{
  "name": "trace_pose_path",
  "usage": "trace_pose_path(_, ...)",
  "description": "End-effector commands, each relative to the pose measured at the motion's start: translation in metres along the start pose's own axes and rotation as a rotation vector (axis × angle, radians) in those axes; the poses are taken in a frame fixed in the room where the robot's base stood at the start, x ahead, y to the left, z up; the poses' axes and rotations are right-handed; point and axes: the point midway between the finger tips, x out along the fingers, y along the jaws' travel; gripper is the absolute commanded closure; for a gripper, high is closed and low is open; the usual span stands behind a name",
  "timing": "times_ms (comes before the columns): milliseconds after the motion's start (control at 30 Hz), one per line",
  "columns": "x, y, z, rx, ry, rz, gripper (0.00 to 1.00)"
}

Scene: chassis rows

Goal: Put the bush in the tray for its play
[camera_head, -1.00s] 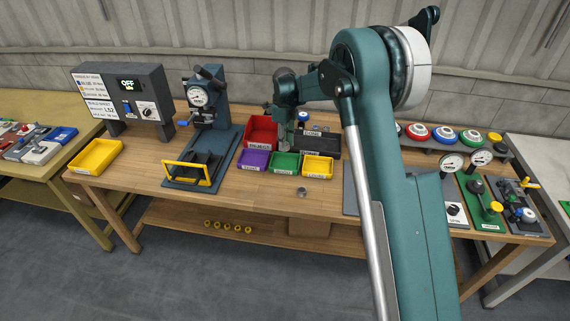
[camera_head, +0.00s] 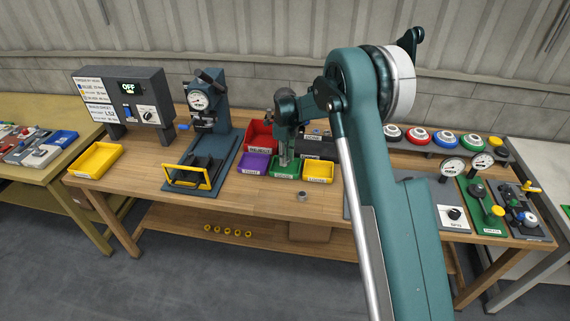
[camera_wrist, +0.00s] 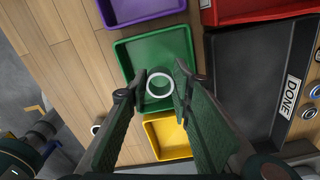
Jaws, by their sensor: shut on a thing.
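The bush is a pale metal ring (camera_wrist: 160,82), shut between the fingertips of my gripper (camera_wrist: 160,88). In the wrist view it appears against the floor of the green tray (camera_wrist: 123,55); I cannot tell whether it touches the floor. In the head view my gripper (camera_head: 286,160) points down over the green tray (camera_head: 284,173) and hides the bush. The purple tray (camera_head: 254,163) is on its left and the yellow tray (camera_head: 318,172) on its right. The tray labels are too small to read surely.
A second grey ring (camera_head: 302,195) lies on the bench in front of the trays. A red bin (camera_head: 260,133) and a black tray marked DONE (camera_wrist: 240,75) stand behind. A press with a yellow guard (camera_head: 187,176) is at left, gauges (camera_head: 452,167) at right.

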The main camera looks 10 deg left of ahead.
Motion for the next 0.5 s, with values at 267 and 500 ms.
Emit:
trace_pose_path(267,0.028,0.0,0.0,0.0,0.0,0.0,0.92)
trace_pose_path(500,0.031,0.0,0.0,0.0,0.0,0.0,0.92)
